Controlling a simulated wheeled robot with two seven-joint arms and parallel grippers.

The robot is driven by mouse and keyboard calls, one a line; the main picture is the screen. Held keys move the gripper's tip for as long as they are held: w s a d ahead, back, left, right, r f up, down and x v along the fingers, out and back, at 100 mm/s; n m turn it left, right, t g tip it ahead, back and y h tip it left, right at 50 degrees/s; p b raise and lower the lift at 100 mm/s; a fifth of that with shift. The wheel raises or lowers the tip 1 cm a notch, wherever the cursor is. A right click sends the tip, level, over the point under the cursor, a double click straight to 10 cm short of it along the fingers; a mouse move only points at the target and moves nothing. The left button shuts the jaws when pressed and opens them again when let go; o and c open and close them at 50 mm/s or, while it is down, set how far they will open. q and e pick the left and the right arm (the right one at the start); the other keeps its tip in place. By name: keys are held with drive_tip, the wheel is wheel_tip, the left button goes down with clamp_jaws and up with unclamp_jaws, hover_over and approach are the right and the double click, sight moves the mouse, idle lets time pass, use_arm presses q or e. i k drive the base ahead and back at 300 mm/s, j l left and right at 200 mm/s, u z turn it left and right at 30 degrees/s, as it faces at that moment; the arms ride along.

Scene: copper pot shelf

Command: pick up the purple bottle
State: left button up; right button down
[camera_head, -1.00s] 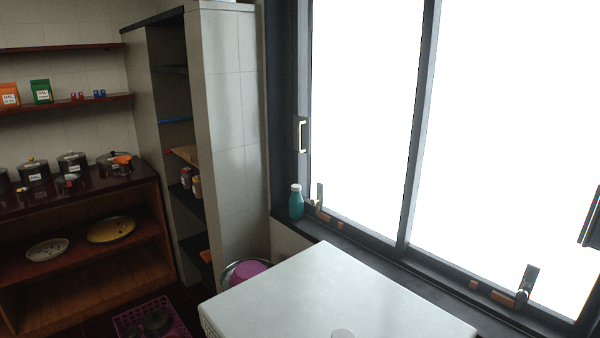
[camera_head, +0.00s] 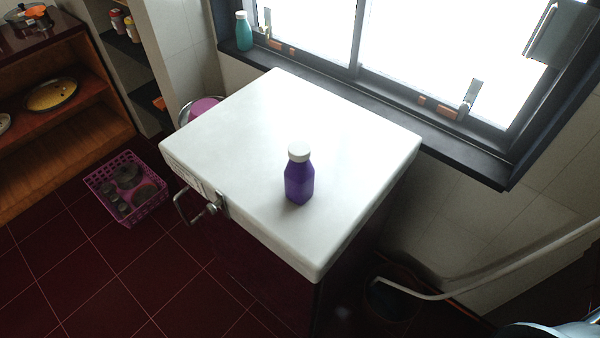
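The purple bottle (camera_head: 299,180) has a white cap and stands upright on the white top of a chest-like cabinet (camera_head: 250,130). It is near the middle of the front half of that top, with clear surface around it. Neither of my grippers shows in the head view, and nothing touches the bottle.
A teal bottle (camera_head: 243,32) stands on the dark window sill (camera_head: 440,138) behind. A metal latch handle (camera_head: 195,207) sticks out from the cabinet's front left. A pink basket (camera_head: 125,188) of dark items is on the red tiled floor. A dark bin (camera_head: 390,300) is at right.

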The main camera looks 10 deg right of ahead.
sight(299, 171)
drive_tip(key=k+j, duration=0.15)
drive_tip(key=j, duration=0.2)
drive_tip(key=k+j, duration=0.1)
drive_tip(key=j, duration=0.3)
drive_tip(key=k+j, duration=0.15)
drive_tip(key=j, duration=0.2)
drive_tip(key=k+j, duration=0.1)
drive_tip(key=j, duration=0.25)
drive_tip(key=z, duration=2.05)
